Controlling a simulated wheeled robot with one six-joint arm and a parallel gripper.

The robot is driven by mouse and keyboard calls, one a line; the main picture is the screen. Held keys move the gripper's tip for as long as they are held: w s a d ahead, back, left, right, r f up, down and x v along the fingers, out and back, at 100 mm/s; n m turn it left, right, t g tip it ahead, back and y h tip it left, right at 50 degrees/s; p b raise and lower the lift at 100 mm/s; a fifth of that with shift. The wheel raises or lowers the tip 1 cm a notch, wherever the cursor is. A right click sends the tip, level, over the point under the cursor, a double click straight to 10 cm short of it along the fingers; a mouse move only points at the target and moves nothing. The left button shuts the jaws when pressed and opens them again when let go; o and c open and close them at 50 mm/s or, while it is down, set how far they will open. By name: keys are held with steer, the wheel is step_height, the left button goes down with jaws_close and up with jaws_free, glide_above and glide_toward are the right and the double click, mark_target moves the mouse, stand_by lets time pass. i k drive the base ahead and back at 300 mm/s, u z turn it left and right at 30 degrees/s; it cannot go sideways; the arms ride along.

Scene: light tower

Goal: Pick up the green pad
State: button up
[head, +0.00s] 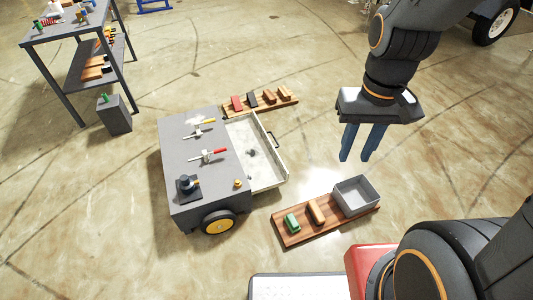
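The green pad (292,223) lies near the left end of a wooden board (283,240) on the floor. A tan and brown block (316,212) lies on the board just to its right. My gripper (354,159) hangs in the air, above and to the right of the pad in the picture and clear of it. Its two blue fingers point down with a gap between them, and nothing shows in the gap. The pad is in full view.
A grey open bin (356,195) stands at the board's right end. A grey wheeled cart (185,160) with an open drawer (262,180) and several tools stands left of it. Another board (255,110) holds several blocks. A shelf table (45,40) stands at the upper left.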

mark_target(291, 220)
steer(key=k, duration=0.15)
steer(key=z, duration=2.3)
steer(key=i, duration=3)
steer(key=u, duration=4.05)
